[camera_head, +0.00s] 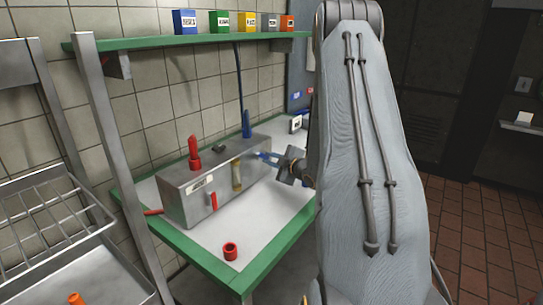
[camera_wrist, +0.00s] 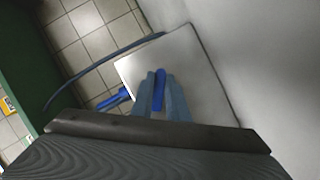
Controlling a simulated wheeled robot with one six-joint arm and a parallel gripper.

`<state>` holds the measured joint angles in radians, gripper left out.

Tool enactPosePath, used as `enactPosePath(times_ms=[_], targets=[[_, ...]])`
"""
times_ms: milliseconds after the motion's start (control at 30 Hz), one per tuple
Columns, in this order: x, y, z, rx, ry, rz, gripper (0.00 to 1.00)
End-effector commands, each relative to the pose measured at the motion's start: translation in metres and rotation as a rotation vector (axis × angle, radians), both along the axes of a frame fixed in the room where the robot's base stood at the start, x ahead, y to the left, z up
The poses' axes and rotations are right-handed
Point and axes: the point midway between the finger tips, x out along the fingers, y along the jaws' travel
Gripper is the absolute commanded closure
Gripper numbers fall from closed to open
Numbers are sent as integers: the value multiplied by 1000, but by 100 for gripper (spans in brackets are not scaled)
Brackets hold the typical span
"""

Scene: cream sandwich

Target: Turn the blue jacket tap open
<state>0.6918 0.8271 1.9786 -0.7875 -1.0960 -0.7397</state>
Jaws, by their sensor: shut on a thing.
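The grey metal box (camera_head: 205,197) sits on the green-edged table. The blue jacket tap (camera_head: 266,156) is on its right end face, partly hidden by my gripper (camera_head: 281,163). In the wrist view, the blue tap handle (camera_wrist: 160,88) lies between the two fingers of my gripper (camera_wrist: 161,92), which are shut on it. My arm hides the table's right part in the head view.
A loose red ring (camera_head: 230,251) lies on the table (camera_head: 186,237). Coloured boxes line the green shelf (camera_head: 150,42) above. A wire rack (camera_head: 42,218) stands at left.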

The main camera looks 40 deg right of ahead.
Motion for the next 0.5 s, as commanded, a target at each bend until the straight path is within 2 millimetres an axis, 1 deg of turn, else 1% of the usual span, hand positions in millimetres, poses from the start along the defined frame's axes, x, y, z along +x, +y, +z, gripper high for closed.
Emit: enactPosePath(times_ms=[500], targets=[[-5,10,-8,460,162,0,100]])
